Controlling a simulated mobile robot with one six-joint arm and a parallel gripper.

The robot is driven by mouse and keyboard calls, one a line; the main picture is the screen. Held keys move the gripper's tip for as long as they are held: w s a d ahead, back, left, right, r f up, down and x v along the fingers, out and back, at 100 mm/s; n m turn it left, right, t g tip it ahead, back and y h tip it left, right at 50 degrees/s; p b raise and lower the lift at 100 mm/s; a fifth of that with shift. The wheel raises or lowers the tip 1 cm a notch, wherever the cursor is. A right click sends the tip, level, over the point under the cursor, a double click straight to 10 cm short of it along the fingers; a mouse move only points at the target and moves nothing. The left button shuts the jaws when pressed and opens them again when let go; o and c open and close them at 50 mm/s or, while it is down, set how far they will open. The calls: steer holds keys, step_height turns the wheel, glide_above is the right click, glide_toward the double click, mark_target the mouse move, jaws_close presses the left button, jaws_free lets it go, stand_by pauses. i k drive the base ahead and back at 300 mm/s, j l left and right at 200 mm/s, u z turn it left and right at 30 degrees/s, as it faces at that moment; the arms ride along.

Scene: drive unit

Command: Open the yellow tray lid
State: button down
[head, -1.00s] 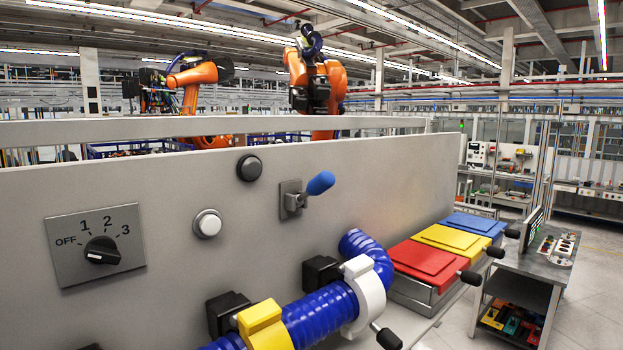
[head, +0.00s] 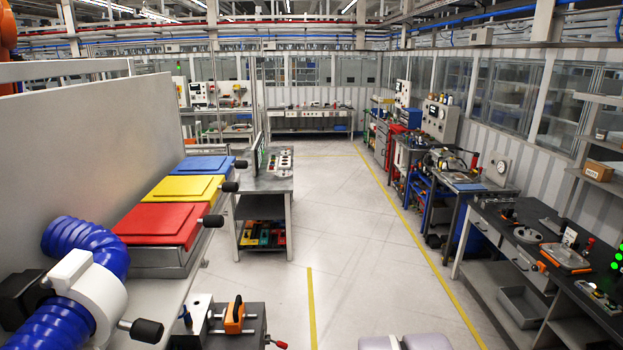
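The yellow tray lid (head: 186,188) lies flat and closed on its tray, left of centre in the head view. It sits between the red lid (head: 160,222) in front and the blue lid (head: 206,164) behind. A dark handle (head: 229,187) sticks out from the right side of the yellow one. My gripper does not show clearly in this view.
A blue hose with a white clamp (head: 93,287) is at the lower left, beside a grey panel (head: 110,130). A small cart (head: 262,185) stands right of the trays. Grey floor (head: 345,220) is open in the middle. Workbenches (head: 535,250) line the right side.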

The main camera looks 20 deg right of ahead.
mark_target(197, 188)
steer(key=i+l, duration=0.9)
steer(key=l+z, duration=0.05)
